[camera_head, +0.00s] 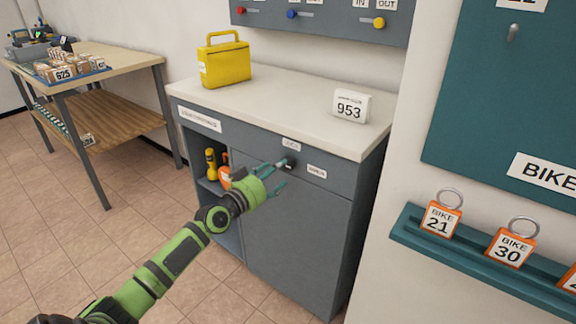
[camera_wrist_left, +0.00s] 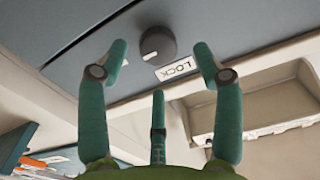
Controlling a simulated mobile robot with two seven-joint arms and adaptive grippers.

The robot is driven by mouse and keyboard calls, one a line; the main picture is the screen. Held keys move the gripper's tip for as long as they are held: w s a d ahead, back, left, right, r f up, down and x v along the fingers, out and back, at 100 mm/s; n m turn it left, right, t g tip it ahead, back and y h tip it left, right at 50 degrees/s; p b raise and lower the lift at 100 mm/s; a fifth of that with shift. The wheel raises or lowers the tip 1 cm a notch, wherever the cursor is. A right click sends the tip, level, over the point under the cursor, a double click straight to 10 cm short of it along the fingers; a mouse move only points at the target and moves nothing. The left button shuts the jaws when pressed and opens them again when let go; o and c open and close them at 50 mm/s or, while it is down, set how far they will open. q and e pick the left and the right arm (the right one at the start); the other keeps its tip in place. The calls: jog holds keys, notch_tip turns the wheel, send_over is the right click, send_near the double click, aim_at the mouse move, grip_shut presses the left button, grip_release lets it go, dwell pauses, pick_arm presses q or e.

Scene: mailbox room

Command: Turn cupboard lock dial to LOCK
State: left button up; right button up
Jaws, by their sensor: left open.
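The dark round lock dial (camera_head: 289,162) sits on the upper front of the grey cupboard (camera_head: 300,235). It also shows in the left wrist view (camera_wrist_left: 157,44), with a white mark at its lower edge. The LOCK label (camera_wrist_left: 175,69) is just below and right of the dial there; in the head view the label (camera_head: 291,144) is above the dial. My left gripper (camera_head: 274,176) is open in front of the dial. In the wrist view its green fingers show left and right of the dial, with a third below; contact cannot be told. My right gripper is not in view.
A second label (camera_head: 317,171) is right of the dial. The countertop holds a yellow box (camera_head: 224,60) and a white 953 block (camera_head: 351,106). An open shelf bay with a yellow flashlight (camera_head: 211,164) is left of the cupboard door.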

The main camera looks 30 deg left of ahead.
aim_at(285, 165)
pick_arm(q)
jog(key=shift+w+d+b, duration=0.2)
jog(key=shift+w+b, duration=0.15)
jog(key=shift+w, duration=1.75)
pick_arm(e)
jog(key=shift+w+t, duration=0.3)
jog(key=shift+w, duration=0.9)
pick_arm(q)
jog(key=c, duration=1.2)
